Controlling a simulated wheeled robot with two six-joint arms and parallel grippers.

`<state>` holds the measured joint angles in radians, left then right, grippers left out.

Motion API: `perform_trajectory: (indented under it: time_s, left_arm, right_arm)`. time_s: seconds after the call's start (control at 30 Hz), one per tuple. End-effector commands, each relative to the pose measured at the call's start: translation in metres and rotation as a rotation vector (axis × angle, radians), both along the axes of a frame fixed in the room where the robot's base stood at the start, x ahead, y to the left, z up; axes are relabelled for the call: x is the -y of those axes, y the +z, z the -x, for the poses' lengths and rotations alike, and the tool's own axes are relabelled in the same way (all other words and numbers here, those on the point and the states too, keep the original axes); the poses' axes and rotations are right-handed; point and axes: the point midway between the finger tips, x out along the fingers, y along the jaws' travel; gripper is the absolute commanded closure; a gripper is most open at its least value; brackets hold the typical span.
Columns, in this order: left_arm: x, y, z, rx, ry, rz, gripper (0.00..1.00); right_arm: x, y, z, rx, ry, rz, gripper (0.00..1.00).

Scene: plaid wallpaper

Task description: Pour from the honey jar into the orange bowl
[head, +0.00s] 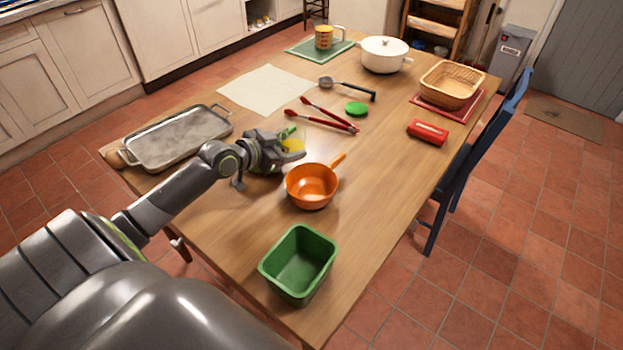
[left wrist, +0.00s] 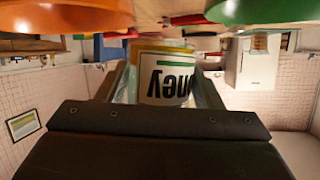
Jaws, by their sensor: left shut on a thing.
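The honey jar shows as a yellow patch (head: 293,145) in my left gripper (head: 287,147), just behind and left of the orange bowl. In the left wrist view the jar (left wrist: 166,80) sits between both fingers of the left gripper (left wrist: 160,88). The orange bowl (head: 311,187), with a side handle, stands on the table; an orange rim (left wrist: 60,14) shows at top left in the left wrist view. The jar's mouth is not clear. My right gripper is not in view.
A green bin (head: 299,265) stands at the table's (head: 245,215) near end. A metal tray (head: 178,138) lies at left. Red tongs (head: 325,115), a green disc (head: 356,109), a ladle (head: 345,87) and a red box (head: 428,132) lie beyond. The table right of the bowl is clear.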

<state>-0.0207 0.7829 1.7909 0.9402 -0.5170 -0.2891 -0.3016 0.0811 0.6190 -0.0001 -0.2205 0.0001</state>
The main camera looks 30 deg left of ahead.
Motion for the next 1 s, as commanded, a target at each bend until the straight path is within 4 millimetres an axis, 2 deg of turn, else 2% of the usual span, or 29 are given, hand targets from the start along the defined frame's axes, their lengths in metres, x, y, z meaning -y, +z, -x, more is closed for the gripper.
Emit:
perform_trajectory:
  time_s: [0.23,0.7,0.8,1.0]
  left_arm:
    - [0.011,0.002,0.005,0.061,0.001,-0.141,0.69]
    - [0.033,0.006,0.013,0.177,0.001,-0.425,0.69]
    - [0.038,0.007,0.015,0.201,0.002,-0.485,0.69]
    - [0.040,-0.006,0.016,0.250,0.001,-0.607,0.69]
  right_arm:
    - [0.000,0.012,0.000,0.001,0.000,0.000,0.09]
    - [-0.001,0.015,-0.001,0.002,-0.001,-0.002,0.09]
    - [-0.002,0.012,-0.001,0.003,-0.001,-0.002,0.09]
    - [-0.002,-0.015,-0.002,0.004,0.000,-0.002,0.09]
